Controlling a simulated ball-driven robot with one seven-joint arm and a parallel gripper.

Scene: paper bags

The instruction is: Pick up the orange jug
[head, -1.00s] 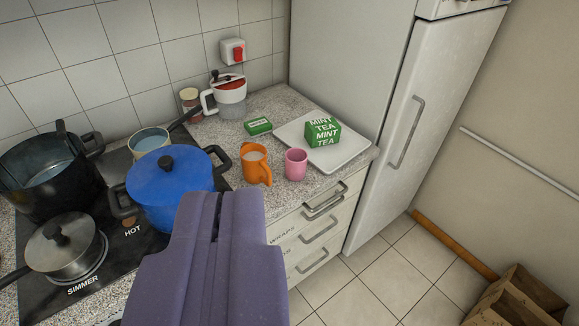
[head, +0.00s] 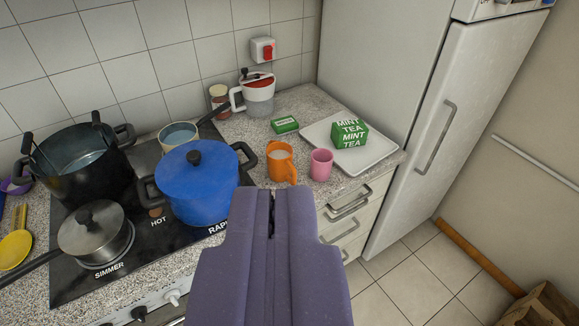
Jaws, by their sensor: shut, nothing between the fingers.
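The orange jug (head: 281,163) stands upright on the speckled counter, between the blue pot and the pink cup. Its handle faces the front right, and something pale shows inside it. My gripper (head: 272,194) is in the lower middle of the head view, its purple fingers together with only a thin dark line between them. It is shut and empty. Its tips appear just below the jug in the picture, apart from it.
A pink cup (head: 321,165) stands close right of the jug. A blue lidded pot (head: 197,188) is close on its left, on the hob. A white tray (head: 378,156) holds a mint tea box (head: 350,134). A small green box (head: 285,124) and a white-and-red jug (head: 258,94) stand behind.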

